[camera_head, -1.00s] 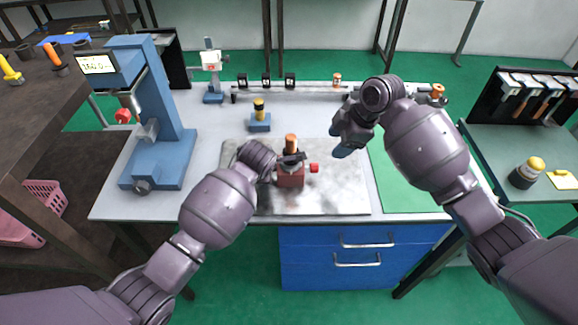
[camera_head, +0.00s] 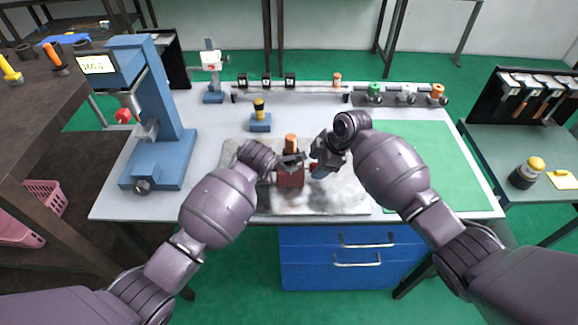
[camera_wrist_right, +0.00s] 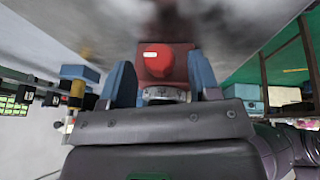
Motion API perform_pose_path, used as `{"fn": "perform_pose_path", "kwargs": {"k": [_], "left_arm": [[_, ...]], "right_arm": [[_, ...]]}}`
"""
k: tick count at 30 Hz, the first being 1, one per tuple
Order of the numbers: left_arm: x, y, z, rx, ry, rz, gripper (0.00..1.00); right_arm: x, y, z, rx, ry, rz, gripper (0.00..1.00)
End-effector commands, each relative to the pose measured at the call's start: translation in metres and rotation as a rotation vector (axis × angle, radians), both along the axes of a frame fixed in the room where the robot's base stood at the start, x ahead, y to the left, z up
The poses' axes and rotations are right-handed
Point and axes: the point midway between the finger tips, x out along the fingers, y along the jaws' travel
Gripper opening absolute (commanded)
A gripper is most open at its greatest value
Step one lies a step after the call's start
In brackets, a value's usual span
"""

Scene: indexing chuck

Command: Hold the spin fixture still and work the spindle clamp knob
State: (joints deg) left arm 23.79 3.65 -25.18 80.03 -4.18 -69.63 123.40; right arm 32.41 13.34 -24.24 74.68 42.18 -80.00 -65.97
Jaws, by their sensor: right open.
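The spin fixture (camera_head: 290,179) is a dark red block on a grey plate, with a copper-coloured cylinder (camera_head: 291,143) upright on top. My left gripper (camera_head: 287,160) is at the fixture's upper left side; its fingers are small and dark there, and I cannot tell whether they are closed on it. My right gripper (camera_head: 316,168) is at the fixture's right side. In the right wrist view the red clamp knob (camera_wrist_right: 155,61) lies between the two blue fingers of my open right gripper (camera_wrist_right: 163,75), with a silver collar below it. The knob is hidden in the head view.
A blue press (camera_head: 170,130) stands at the bench's left. A small blue block (camera_head: 260,124) with a yellow-and-black piece is behind the fixture. A rail with several knobs runs along the back.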

Motion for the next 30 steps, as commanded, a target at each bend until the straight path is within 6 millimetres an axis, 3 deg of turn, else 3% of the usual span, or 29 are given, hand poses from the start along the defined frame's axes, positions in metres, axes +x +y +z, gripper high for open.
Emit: {"fn": "perform_pose_path", "kwargs": {"k": [15, 25, 30], "left_arm": [[-0.0015, 0.0010, -0.0031, 0.002, 0.007, 0.001, 0.00], [-0.0015, 0.0010, -0.0030, 0.002, 0.007, 0.002, 0.00], [-0.0015, 0.0010, -0.0030, 0.002, 0.007, 0.002, 0.00]], "right_arm": [[0.0016, 0.0043, -0.0109, -0.001, -0.001, 0.000, 0.56], [0.0015, 0.0042, -0.0107, -0.001, 0.000, 0.000, 0.08], [0.0007, 0.0039, -0.0112, -0.002, -0.021, 0.001, 0.08]]}}
